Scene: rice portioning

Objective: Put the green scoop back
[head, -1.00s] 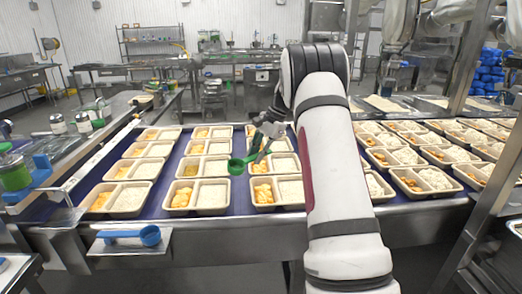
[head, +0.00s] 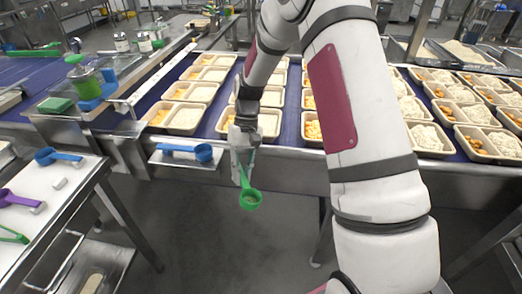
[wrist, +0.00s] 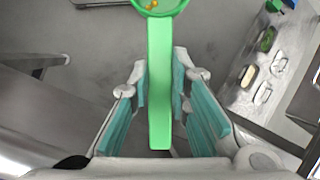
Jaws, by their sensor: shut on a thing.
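The green scoop (head: 250,198) hangs from my gripper (head: 243,165) in the head view, in front of the conveyor and over the grey floor. In the wrist view my gripper (wrist: 160,95) is shut on the handle of the green scoop (wrist: 160,75), between teal finger pads. The scoop's cup is at the top of that view, with a few small yellow bits in it. In the head view another green utensil (head: 14,236) lies at the left edge of the white side table.
The white side table (head: 25,215) at left also bears a blue scoop (head: 58,156) and a purple scoop (head: 18,200). A second blue scoop (head: 185,150) lies on a small metal shelf (head: 180,160). Trays fill the conveyor behind. Open floor lies below my gripper.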

